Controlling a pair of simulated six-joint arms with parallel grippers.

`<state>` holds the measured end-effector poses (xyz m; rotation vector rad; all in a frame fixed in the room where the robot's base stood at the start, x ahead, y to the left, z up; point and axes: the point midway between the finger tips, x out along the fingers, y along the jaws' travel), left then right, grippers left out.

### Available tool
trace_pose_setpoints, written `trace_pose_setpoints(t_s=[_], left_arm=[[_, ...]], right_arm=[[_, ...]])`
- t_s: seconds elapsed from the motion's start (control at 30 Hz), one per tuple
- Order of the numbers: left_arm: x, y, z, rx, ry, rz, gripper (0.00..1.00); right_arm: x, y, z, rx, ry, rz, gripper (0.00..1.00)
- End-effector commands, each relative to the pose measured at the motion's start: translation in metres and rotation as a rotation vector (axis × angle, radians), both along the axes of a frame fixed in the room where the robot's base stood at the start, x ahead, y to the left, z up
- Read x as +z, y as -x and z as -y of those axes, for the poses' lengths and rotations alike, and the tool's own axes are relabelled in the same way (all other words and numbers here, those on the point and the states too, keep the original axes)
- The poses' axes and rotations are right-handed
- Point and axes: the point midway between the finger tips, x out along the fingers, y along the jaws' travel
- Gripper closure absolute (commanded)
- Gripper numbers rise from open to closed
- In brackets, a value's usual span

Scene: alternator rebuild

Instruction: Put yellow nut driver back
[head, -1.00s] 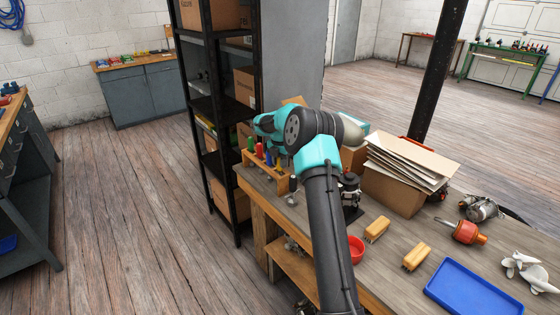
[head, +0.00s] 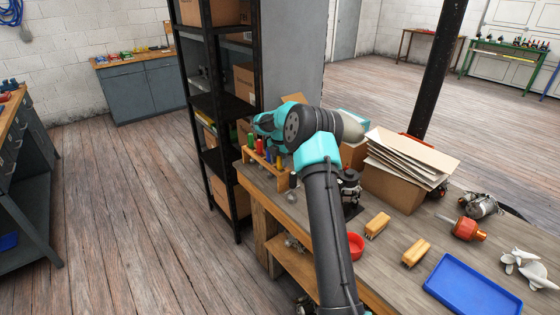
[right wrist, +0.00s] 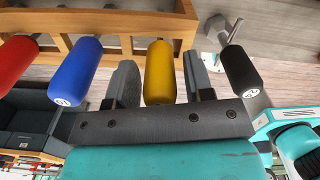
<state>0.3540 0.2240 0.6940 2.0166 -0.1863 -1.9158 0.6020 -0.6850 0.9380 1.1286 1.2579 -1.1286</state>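The yellow nut driver (right wrist: 160,72) stands upright in line with the other drivers at the wooden rack (right wrist: 110,20). In the head view its handle (head: 280,162) shows at the rack (head: 268,172), near the right end. My right gripper (right wrist: 158,64) is open, with one finger on each side of the yellow handle and a narrow gap on both sides. The driver's shaft is hidden, so I cannot tell how deep it sits. In the head view my right arm's wrist covers part of this area. My left gripper is not in view.
Blue (right wrist: 75,72) and red (right wrist: 15,60) handles stand left of the yellow one. A black handle (right wrist: 240,70) is close on the right, past the rack's end. A cardboard box (head: 393,188), red bowl (head: 356,246) and blue tray (head: 472,288) are on the bench.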

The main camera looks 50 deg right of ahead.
Motion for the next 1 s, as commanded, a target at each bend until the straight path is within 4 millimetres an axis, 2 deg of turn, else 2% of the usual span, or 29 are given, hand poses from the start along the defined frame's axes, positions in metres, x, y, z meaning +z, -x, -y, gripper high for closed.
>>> trace_pose_setpoints(t_s=[0.03,0.1,0.37,0.53,0.67,1.0], left_arm=[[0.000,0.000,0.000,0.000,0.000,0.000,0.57],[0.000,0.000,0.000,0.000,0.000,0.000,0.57],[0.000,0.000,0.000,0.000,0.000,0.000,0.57],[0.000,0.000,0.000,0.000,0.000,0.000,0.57],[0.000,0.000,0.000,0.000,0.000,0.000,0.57],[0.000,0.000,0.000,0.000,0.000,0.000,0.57]], right_arm=[[0.000,0.000,0.000,0.000,0.000,0.000,0.47],[0.000,0.000,0.000,0.000,0.000,0.000,0.41],[0.000,0.000,0.000,0.000,0.000,0.000,0.41],[0.010,0.000,0.000,0.000,0.001,0.002,0.41],[0.027,0.000,0.000,-0.001,0.001,0.002,0.41],[0.091,0.000,0.000,0.000,0.001,0.003,0.41]])
